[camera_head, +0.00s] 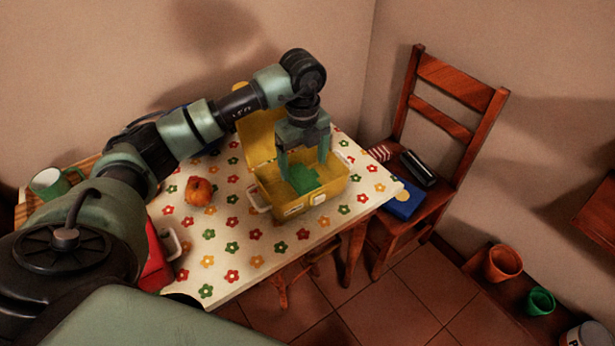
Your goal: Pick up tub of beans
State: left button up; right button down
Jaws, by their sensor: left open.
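My left gripper (304,164) is open and points down into an open yellow box (332,190) on the table. A green item (302,181) lies inside the box, below and between the two fingers. It may be the tub of beans, but no label can be read. I cannot tell whether the fingers touch it. The box walls and the gripper hide part of the inside. My right gripper is not in view.
A wooden chair (456,80) at the right holds a blue item (402,203) and a dark item (418,168). The cloth's front is clear.

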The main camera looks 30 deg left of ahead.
aim_at(302, 178)
pick_arm(q)
jog(key=f, duration=0.3)
jog(key=shift+s+a+p, duration=0.15)
jog(key=shift+s+p, duration=0.15)
jog(key=f, duration=0.2)
jog(key=shift+w+a+f, duration=0.1)
jog(key=shift+w+f, duration=0.1)
jog(key=shift+f, duration=0.4)
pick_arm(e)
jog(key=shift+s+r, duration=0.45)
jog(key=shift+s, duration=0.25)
pick_arm(q)
jog(key=c, duration=1.6)
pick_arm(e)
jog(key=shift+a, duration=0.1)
